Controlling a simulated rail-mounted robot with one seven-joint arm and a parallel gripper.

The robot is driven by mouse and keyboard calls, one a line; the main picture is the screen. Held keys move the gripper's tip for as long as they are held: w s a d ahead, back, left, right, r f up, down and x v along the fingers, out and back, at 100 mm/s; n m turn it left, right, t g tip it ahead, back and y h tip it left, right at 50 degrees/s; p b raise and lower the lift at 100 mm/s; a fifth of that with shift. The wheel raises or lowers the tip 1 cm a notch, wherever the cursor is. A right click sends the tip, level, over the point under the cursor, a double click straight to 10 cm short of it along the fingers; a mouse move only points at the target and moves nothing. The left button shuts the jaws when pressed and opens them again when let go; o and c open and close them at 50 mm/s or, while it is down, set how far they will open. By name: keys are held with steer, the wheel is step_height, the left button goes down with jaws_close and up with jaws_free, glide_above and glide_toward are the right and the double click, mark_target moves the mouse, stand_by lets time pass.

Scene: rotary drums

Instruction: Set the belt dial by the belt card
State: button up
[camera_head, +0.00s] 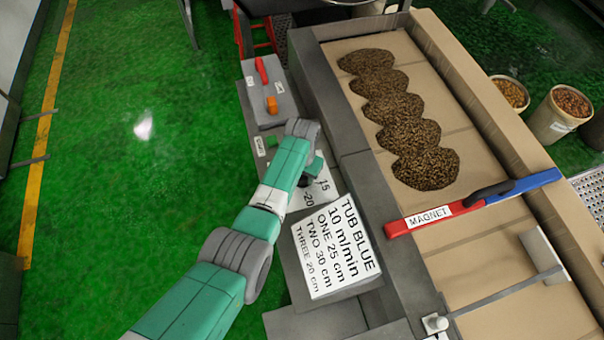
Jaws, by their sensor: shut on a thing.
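The belt card (335,247) is a white sign on a grey block beside the belt. It reads TUB BLUE, 10 m/min, ONE 25 cm, TWO 30 cm, THREE 20 cm. The belt dial (322,196) is a white face just behind the card, with 15 and 20 showing at its edge. My gripper (311,168) is at the dial, shut on its knob. My wrist and hand hide the knob, the pointer and most of the scale, so I cannot read the setting.
A grey console (262,117) holds a red switch (262,70) and an orange knob (272,105). The belt (400,55) carries brown heaps (395,115). A red and blue MAGNET bar (473,202) crosses it. Two tubs (557,115) (511,93) stand right. Green floor (130,200) is clear left.

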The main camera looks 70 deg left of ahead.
stand_by(0.4)
steer(key=o, duration=1)
step_height(320, 180, up, 8)
steer(key=shift+f+p, duration=0.1)
steer(key=shift+p, duration=0.55)
